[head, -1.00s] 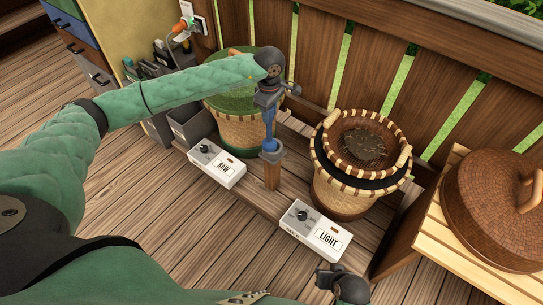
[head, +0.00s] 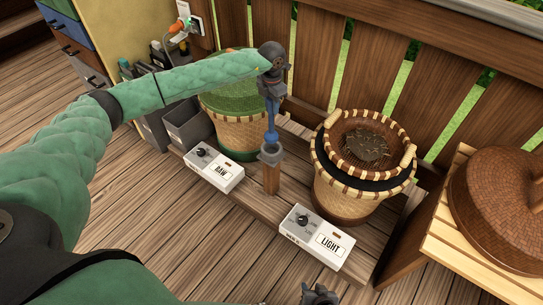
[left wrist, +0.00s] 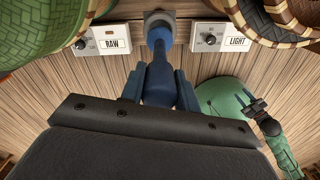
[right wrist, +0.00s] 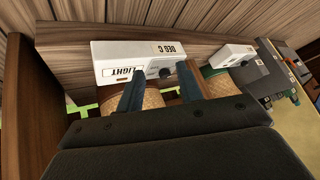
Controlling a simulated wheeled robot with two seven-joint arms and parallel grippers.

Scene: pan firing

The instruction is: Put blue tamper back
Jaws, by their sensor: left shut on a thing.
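The blue tamper (head: 271,122) is upright in my left gripper (head: 271,97), which is shut on its upper handle. It also shows between the fingers in the left wrist view (left wrist: 158,72). Its lower end is at the grey holder (head: 271,154) on top of a short wooden post (head: 271,180). I cannot tell whether the end touches the holder or sits inside it. The holder also shows in the left wrist view (left wrist: 158,17). My right gripper (right wrist: 160,88) is open and empty; in the head view it is mostly cut off at the bottom edge.
A white RAW box (head: 214,168) and a LIGHT box (head: 318,237) flank the post. Behind stand a green-topped basket (head: 240,128) and a basket with dark contents (head: 345,195). A large brown lid (head: 500,205) lies on a slatted stand at right. The fence closes the back.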

